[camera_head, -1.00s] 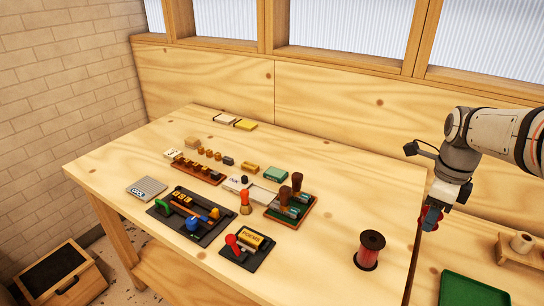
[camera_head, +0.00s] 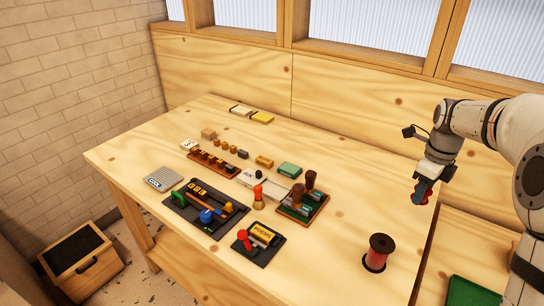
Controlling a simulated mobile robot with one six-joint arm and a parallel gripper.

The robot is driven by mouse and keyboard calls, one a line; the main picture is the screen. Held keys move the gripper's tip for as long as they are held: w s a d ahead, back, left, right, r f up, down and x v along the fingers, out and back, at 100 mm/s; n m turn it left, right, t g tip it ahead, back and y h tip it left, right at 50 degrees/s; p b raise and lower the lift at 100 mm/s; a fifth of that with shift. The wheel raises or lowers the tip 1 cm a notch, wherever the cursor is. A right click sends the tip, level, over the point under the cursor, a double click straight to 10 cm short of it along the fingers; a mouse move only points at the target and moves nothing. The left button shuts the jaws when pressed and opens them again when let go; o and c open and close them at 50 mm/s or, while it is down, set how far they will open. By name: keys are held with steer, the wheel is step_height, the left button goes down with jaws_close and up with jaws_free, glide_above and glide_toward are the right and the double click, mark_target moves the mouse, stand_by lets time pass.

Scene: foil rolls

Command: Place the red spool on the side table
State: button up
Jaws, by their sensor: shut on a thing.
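My gripper (camera_head: 423,192) hangs from the arm at the right, above the far right edge of the workbench. It is shut on a small red thing (camera_head: 418,197), mostly hidden by the fingers; its full shape is not clear. A dark red spool (camera_head: 380,245) stands upright on the workbench near its right front corner, with a dark ring at its base. It is apart from the gripper, below and left of it. The side table (camera_head: 465,240) is a lower wooden surface at the right, partly hidden by my arm.
A green tray (camera_head: 468,290) lies on the side table at the bottom edge. The workbench (camera_head: 330,240) holds a black stamp tray (camera_head: 205,212), a black pad (camera_head: 258,243), a rack with brown-handled stamps (camera_head: 303,200) and small blocks. A wooden box (camera_head: 82,262) stands on the floor.

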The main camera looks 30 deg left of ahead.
steer(key=m+p, duration=0.1)
steer(key=p, duration=0.1)
glide_toward(395, 214)
steer(key=shift+f+p, duration=0.55)
steer(key=shift+f, duration=2.8)
steer(key=o, duration=1)
steer(key=shift+c, duration=0.2)
